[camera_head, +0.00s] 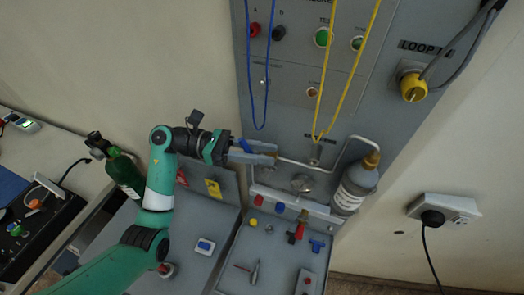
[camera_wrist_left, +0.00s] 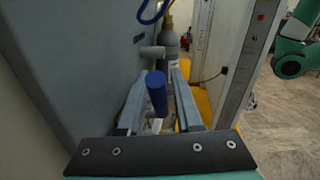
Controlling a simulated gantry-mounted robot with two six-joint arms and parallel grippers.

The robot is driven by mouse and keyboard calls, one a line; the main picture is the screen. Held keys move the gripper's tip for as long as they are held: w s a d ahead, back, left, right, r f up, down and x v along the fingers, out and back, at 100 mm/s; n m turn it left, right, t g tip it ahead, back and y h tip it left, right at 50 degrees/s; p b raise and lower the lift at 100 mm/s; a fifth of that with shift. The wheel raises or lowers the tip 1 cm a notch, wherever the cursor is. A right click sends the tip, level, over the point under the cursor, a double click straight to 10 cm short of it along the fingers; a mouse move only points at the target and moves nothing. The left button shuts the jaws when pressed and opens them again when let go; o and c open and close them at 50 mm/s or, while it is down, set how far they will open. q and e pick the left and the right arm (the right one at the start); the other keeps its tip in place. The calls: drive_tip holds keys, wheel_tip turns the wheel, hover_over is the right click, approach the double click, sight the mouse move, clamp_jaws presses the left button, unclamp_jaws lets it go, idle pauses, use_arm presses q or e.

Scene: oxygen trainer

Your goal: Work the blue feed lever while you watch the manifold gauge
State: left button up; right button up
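The blue feed lever (camera_wrist_left: 156,94) stands between the two fingers of my left gripper (camera_wrist_left: 160,72) in the left wrist view. The fingers lie on either side of it; a narrow gap shows on its right, and contact on its left is unclear. In the head view my left gripper (camera_head: 273,153) reaches in from the left against the lower part of the grey panel (camera_head: 345,105). It largely hides the lever there. I cannot make out a manifold gauge dial in either view. My right gripper is out of view.
A grey bottle with a yellow cap (camera_head: 356,184) stands right of the gripper. Blue (camera_head: 251,75) and yellow (camera_head: 346,85) cords hang above it. A green bottle (camera_head: 125,174) is at left. Small tools lie on a grey tray (camera_head: 243,250) below.

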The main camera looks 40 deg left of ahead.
use_arm(q)
clamp_jaws()
idle(1.1)
